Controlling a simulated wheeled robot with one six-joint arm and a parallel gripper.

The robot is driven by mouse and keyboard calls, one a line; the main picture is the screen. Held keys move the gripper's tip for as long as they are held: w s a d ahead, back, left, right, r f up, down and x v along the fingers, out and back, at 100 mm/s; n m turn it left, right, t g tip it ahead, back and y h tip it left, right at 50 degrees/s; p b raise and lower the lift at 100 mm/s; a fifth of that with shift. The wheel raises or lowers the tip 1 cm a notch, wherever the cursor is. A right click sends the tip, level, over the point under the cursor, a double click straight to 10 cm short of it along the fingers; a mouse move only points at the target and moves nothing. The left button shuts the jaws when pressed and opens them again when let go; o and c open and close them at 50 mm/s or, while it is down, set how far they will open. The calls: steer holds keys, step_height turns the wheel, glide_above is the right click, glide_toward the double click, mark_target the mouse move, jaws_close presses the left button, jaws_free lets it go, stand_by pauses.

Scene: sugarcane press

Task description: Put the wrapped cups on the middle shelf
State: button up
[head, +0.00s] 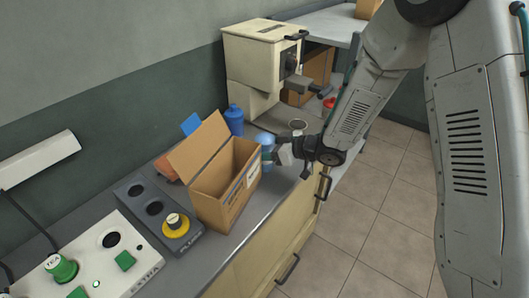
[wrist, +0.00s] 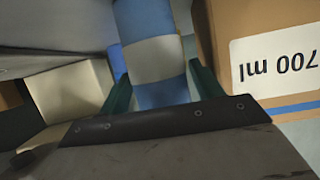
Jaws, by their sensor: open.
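The wrapped cups (wrist: 150,55) are a blue and white banded roll, standing between the two green fingers of my gripper (wrist: 160,90) in the wrist view. The fingers are apart, one on each side of the roll; I cannot tell whether they touch it. In the head view the light blue top of the wrapped cups (head: 265,138) shows beside the cardboard box, with my gripper (head: 270,153) reaching in from the right. A shelf unit (head: 335,24) stands at the back right; my arm and the press hide much of its lower levels.
An open cardboard box (head: 225,195) labelled 700 ml stands close beside the cups. A cream press (head: 255,55), a blue bottle (head: 234,120), a metal cup (head: 298,125) and a cup-hole panel (head: 160,215) are on the counter. Tiled floor (head: 375,215) is clear at right.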

steer(key=shift+w+a+f, duration=0.1)
steer(key=shift+w+a, duration=0.05)
steer(key=shift+a, duration=0.1)
steer(key=c, duration=0.9)
steer(key=shift+c, duration=0.2)
